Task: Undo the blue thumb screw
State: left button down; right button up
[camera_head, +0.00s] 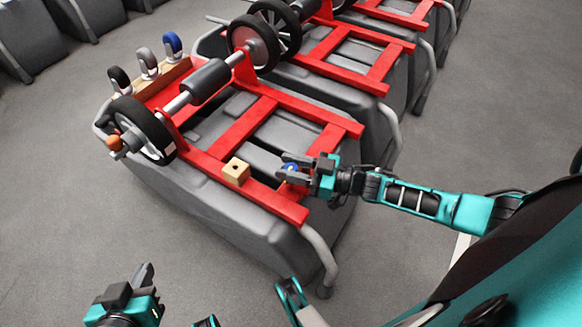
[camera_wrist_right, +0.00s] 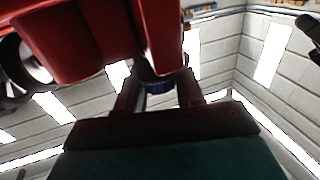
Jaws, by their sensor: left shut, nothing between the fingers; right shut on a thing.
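The blue thumb screw (camera_head: 290,168) is at the right front part of the red frame (camera_head: 290,205). In the right wrist view a strip of the blue screw (camera_wrist_right: 158,88) shows between the fingers, under red frame parts. My right gripper (camera_head: 291,170) is shut on the screw at the frame's edge; its fingers (camera_wrist_right: 160,85) stand on both sides of it in the wrist view. The fingers hide most of the screw, and I cannot tell how far it is threaded in. My left gripper (camera_head: 144,274) is shut and empty, low at the left, away from the frame.
A wooden block (camera_head: 236,171) sits on the red frame left of my right gripper. A shaft with a black roller (camera_head: 209,81) and wheel (camera_head: 143,131) lies at the left. A rack (camera_head: 165,80) holds blue, grey and black-topped pieces. Grey tanks (camera_head: 225,210) stand below; floor is clear in front.

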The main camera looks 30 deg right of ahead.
jog(key=o, duration=0.7)
jog(key=shift+o, duration=1.3)
pick_arm(q)
jog(key=shift+a+f, duration=0.1)
jog(key=shift+f, duration=0.05)
jog(key=shift+s+a+r+p, duration=0.1)
jog(key=shift+a+r+p, duration=0.25)
jog(key=shift+p, duration=0.5)
pick_arm(e)
jog(key=v, duration=1.3)
pick_arm(q)
jog(key=shift+s+d, duration=0.1)
pick_arm(e)
jog(key=shift+d, duration=0.1)
